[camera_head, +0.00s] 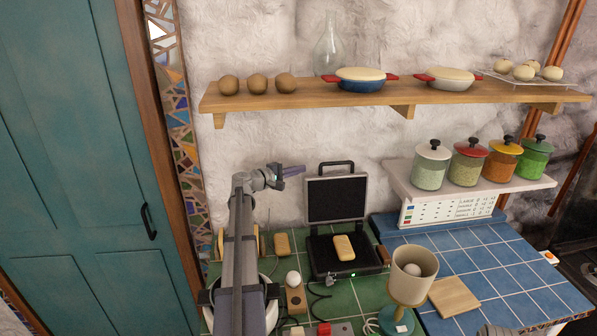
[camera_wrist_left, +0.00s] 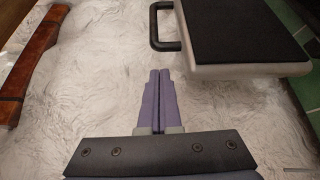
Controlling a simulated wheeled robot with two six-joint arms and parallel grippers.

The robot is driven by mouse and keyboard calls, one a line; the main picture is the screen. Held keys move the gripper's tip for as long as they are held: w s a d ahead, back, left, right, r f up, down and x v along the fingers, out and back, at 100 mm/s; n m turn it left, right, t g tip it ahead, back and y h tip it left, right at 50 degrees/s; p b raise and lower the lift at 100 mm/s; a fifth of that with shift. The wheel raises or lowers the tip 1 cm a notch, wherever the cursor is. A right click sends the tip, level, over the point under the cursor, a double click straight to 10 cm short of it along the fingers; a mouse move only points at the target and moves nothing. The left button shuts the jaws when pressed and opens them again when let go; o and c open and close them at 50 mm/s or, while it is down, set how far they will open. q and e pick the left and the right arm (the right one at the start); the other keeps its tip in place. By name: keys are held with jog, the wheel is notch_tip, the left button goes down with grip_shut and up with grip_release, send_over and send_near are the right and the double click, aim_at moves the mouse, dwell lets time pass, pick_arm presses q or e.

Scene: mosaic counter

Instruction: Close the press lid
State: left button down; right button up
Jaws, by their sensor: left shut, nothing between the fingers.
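The press stands on the green tiled counter with its lid (camera_head: 337,198) raised upright. The lid's dark inner face is toward me and its black handle (camera_head: 337,165) is at the top. A yellow slab (camera_head: 344,247) lies on the dark lower plate (camera_head: 325,262). My left gripper (camera_head: 293,171) is shut and empty, at the left of the lid's top edge and apart from it. In the left wrist view the shut fingers (camera_wrist_left: 159,88) point up the picture, with the lid (camera_wrist_left: 240,35) and its handle (camera_wrist_left: 158,27) ahead and to the right. My right gripper is not in view.
Another yellow piece (camera_head: 282,244) and a white egg (camera_head: 293,278) on a wooden block sit left of the press. A lamp-like cup (camera_head: 412,275) stands at front right. A wooden shelf (camera_head: 392,95) runs above; jars (camera_head: 431,166) stand at right.

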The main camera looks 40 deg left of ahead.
aim_at(314, 176)
pick_arm(q)
jog(key=x, duration=0.6)
jog(key=shift+w+b, duration=0.3)
jog(key=shift+w, duration=0.05)
jog(key=shift+s+d+r+m, duration=0.15)
jog(key=shift+s+d+m, duration=0.15)
jog(key=shift+s+d, duration=0.4)
jog(key=s+d+f+m+t+b, duration=0.1)
jog(key=s+d+f+m+b, duration=0.1)
jog(key=s+d+f+b, duration=0.2)
jog(key=s+d+f+m+t+b, duration=0.2)
jog(key=s+d+f+b, duration=0.2)
jog(key=s+d+b, duration=0.6)
jog(key=shift+s+d+f+m+h, duration=0.35)
jog(key=shift+s+d, duration=0.35)
jog(key=shift+d, duration=1.45)
jog(key=shift+r, duration=0.1)
